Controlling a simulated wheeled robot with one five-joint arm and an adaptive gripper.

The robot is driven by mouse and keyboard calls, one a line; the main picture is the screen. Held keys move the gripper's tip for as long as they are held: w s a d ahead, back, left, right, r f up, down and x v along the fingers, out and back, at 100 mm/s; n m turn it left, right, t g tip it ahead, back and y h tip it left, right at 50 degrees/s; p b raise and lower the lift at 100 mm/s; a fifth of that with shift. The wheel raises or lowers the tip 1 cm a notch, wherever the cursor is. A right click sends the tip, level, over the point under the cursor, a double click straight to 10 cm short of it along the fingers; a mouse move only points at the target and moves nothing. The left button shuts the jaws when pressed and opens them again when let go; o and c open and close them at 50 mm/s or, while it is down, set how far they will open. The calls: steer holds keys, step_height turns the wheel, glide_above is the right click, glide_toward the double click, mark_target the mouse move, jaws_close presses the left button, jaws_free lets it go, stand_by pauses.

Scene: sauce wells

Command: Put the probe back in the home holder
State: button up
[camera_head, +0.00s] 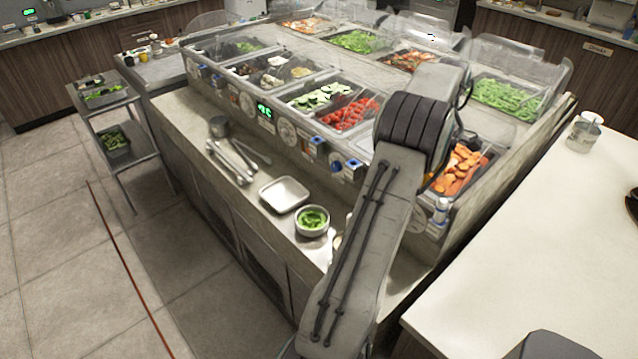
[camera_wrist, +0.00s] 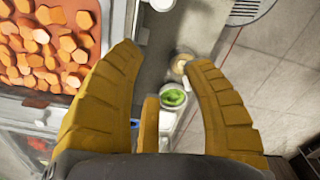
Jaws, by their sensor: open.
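My gripper (camera_wrist: 163,60) is open in the wrist view, its yellow fingers spread wide with no object seen held between them. A narrow yellow piece stands between the fingers, lower down. In the head view my arm hides the gripper. Several small blue-and-white fittings sit along the counter's front panel, one of them at the middle (camera_head: 318,147) and one near my arm (camera_head: 352,169). I cannot tell which is the home holder. I cannot make out the probe for sure in either view. A small blue part (camera_wrist: 134,123) shows beside the left finger.
A pan of carrots (camera_head: 461,168) lies right of my arm, also in the wrist view (camera_wrist: 50,45). On the ledge are a green sauce bowl (camera_head: 312,221), seen between the fingers (camera_wrist: 174,97), an empty tray (camera_head: 284,194) and tongs (camera_head: 231,162). A white counter (camera_head: 520,260) stands right.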

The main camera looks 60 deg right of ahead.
steer(key=w+a+f, duration=0.2)
steer(key=w+a, duration=0.1)
steer(key=w, duration=0.4)
steer(key=w+a+f+b, duration=0.1)
steer(key=w+a+f, duration=0.2)
steer(key=w, duration=0.5)
steer(key=w+a+f+m+b, duration=0.1)
steer(key=w+a+f, duration=0.2)
steer(key=w, duration=0.5)
steer(key=shift+w+a, duration=0.2)
steer(key=shift+a, duration=0.15)
steer(key=shift+f, duration=0.1)
